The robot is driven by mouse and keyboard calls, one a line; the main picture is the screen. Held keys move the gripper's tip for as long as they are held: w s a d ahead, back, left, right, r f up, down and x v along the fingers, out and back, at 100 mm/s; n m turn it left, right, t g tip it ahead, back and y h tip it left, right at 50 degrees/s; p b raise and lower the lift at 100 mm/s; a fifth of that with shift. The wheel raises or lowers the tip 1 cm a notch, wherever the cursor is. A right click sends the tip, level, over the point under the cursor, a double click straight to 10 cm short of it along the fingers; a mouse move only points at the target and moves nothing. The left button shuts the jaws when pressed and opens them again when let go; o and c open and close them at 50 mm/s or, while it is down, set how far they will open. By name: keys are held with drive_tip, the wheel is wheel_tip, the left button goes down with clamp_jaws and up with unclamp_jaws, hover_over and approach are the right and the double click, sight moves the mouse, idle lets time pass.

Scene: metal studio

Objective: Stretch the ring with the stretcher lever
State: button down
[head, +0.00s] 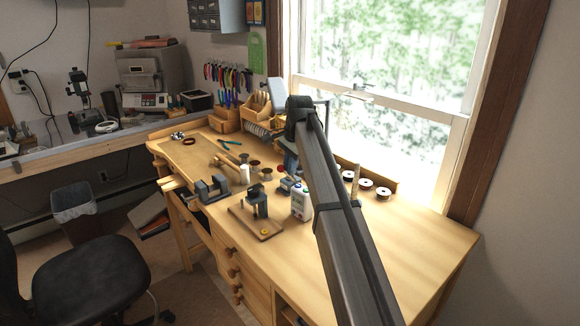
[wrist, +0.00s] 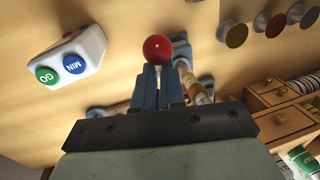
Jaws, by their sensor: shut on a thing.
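In the wrist view the two blue-grey fingers of my gripper (wrist: 160,88) are close together at the red ball knob (wrist: 157,48), which appears to top the stretcher lever. Just right of the fingers is part of the stretcher with a pale, stepped, gold-banded post (wrist: 197,92). I cannot tell whether one of its bands is the ring. In the head view my arm hides most of the stretcher and my fingers.
A white box (head: 301,202) with buttons stands near the stretcher; its green GO and blue MIN buttons show in the wrist view (wrist: 70,58). A vise (head: 212,188), a board-mounted tool (head: 257,212) and several spools (head: 382,193) are nearby. The bench's right side is clear.

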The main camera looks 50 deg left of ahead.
drive_tip(key=shift+w+a+f, duration=0.1)
drive_tip(key=shift+w+f, duration=0.1)
drive_tip(key=shift+w, duration=0.1)
idle(0.6)
drive_tip(key=c, duration=1.5)
unclamp_jaws()
drive_tip(key=shift+a+f, duration=0.1)
drive_tip(key=shift+o, duration=1.4)
drive_tip(key=shift+s, duration=0.15)
drive_tip(key=shift+r, duration=0.2)
wheel_tip(320, 180, up, 13)
drive_tip(key=d, duration=0.2)
drive_tip(key=shift+d+r, duration=0.2)
drive_tip(key=shift+d, duration=0.2)
